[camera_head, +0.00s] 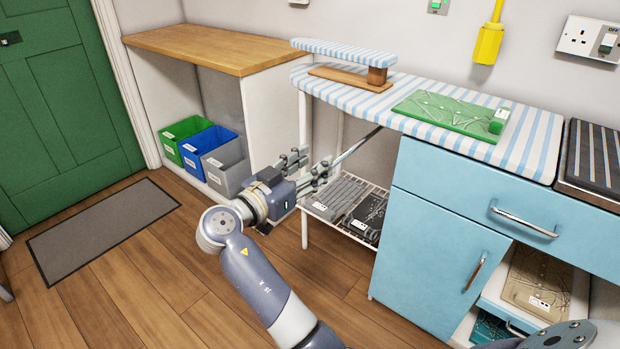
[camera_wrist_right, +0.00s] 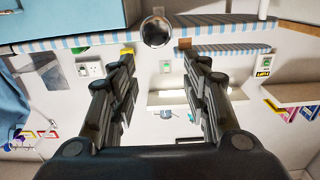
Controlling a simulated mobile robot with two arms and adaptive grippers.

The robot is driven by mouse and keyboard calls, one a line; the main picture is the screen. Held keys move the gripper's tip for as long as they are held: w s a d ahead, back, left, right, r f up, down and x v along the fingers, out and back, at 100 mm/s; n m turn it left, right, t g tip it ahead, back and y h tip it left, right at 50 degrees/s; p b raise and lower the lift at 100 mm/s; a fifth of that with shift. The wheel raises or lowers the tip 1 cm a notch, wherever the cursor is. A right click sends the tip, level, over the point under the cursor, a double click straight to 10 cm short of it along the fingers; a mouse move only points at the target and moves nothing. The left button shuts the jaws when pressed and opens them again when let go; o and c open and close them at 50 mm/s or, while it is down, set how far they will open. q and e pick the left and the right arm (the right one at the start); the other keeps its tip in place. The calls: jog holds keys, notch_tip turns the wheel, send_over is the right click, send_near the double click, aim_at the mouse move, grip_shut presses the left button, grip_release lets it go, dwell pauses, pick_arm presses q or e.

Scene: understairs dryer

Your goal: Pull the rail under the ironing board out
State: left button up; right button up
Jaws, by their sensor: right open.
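The ironing board (camera_head: 365,99) has a blue-and-white striped cover and reaches left from the blue cabinet. A thin metal rail (camera_head: 358,146) slopes beneath it, its near end close to my right gripper (camera_head: 312,166). My right gripper is open, with its fingers pointing toward the rail. In the right wrist view, a shiny round end (camera_wrist_right: 155,31), probably the rail's, shows just beyond and between the open fingertips (camera_wrist_right: 158,64). I see no contact; the fingers partly hide the rail's near end in the head view. My left gripper is out of view.
A white wire rack (camera_head: 336,222) with grey items stands below the board, beside a thin white leg (camera_head: 303,222). The blue cabinet (camera_head: 435,220) is to the right. Green, blue and grey bins (camera_head: 222,170) stand left under a wooden counter. The floor at left is mostly clear.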

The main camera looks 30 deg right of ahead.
notch_tip(320, 180, up, 6)
jog(key=shift+f, duration=0.1)
dwell(0.6)
